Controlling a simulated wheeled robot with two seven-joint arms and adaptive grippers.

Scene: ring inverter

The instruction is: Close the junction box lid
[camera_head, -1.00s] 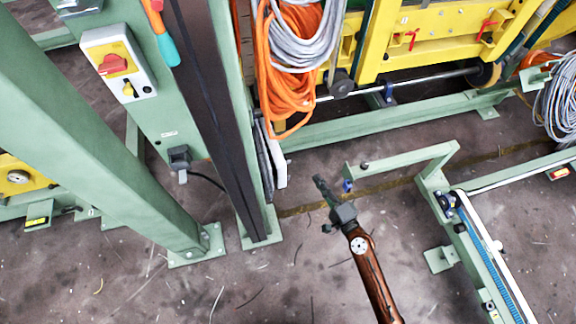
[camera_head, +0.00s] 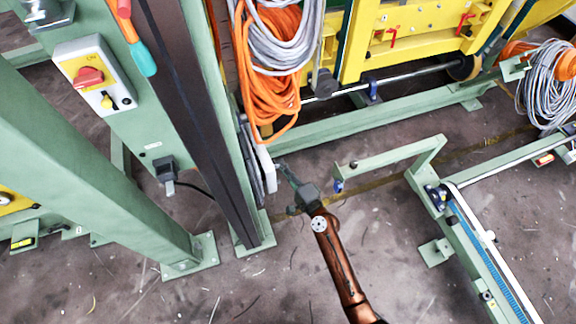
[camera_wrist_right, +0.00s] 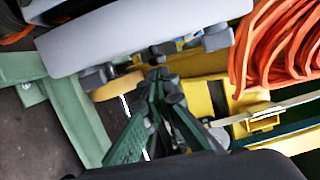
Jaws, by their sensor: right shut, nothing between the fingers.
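A pale grey-white panel, which looks like the junction box lid (camera_head: 268,170), hangs edge-on beside the dark-faced green post. It stands out from the post, so it appears open; the box itself is mostly hidden. In the right wrist view, a large pale grey panel with dark knob-like fittings, apparently the same lid (camera_wrist_right: 130,38), fills the top. My right gripper (camera_head: 281,167) is shut and empty, its tips close to the right side of the lid. The right wrist view shows its fingertips (camera_wrist_right: 158,76) just below the panel; I cannot tell whether they touch. My left gripper is not in view.
Orange cable coils (camera_head: 268,90) and grey cable (camera_head: 285,40) hang above the lid. A green frame arm (camera_head: 390,157) stands right of my gripper. A switch box (camera_head: 95,75) is on the left post. Bare floor (camera_head: 250,290) lies below.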

